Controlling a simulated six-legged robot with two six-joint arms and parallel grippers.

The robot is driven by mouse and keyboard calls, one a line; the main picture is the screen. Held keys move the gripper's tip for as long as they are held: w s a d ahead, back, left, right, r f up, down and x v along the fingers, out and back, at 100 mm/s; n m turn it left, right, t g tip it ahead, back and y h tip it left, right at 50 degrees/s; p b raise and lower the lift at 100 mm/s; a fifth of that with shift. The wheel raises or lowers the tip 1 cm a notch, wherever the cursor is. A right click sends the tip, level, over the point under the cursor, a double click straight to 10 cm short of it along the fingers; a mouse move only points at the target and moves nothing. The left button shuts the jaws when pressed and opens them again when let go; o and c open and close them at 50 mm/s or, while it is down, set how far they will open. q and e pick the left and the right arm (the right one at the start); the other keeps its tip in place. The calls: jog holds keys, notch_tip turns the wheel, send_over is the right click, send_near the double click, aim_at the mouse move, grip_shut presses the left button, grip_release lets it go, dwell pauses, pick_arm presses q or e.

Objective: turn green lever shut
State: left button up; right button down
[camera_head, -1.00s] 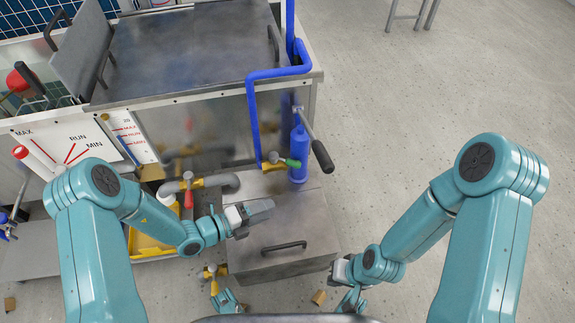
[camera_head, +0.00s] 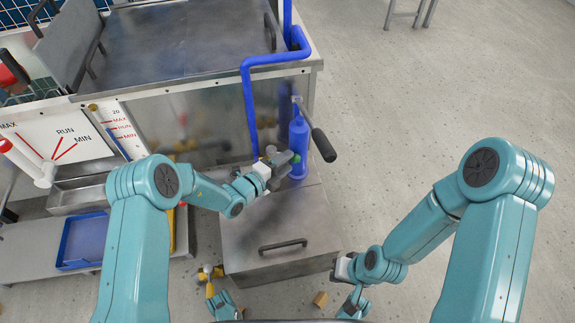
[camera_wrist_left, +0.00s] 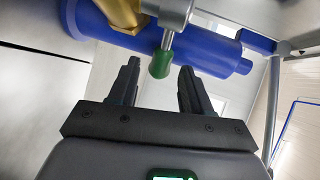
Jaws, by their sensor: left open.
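The green lever (camera_head: 296,158) sits beside the upright blue cylinder (camera_head: 299,140) at the front of the metal test station. In the left wrist view the lever's green grip (camera_wrist_left: 161,64) hangs from a metal stem, and brass fitting (camera_wrist_left: 122,12) and blue cylinder (camera_wrist_left: 212,48) lie behind it. My left gripper (camera_head: 283,157) is at the lever in the head view and covers part of its valve. In the wrist view its fingers (camera_wrist_left: 160,72) stand apart on either side of the grip's end, with gaps showing.
A black-handled pump bar (camera_head: 323,145) sticks out right of the blue cylinder. A blue pipe (camera_head: 250,105) runs down just behind my left gripper. A grey box with a handle (camera_head: 283,245) stands below. A blue tray (camera_head: 84,240) lies left. The right floor is clear.

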pick_arm(q)
jog(key=shift+w+d+f, duration=0.1)
jog(key=shift+w+d, duration=0.4)
jog(key=shift+d, duration=0.05)
grip_shut()
jog(key=shift+a, duration=0.15)
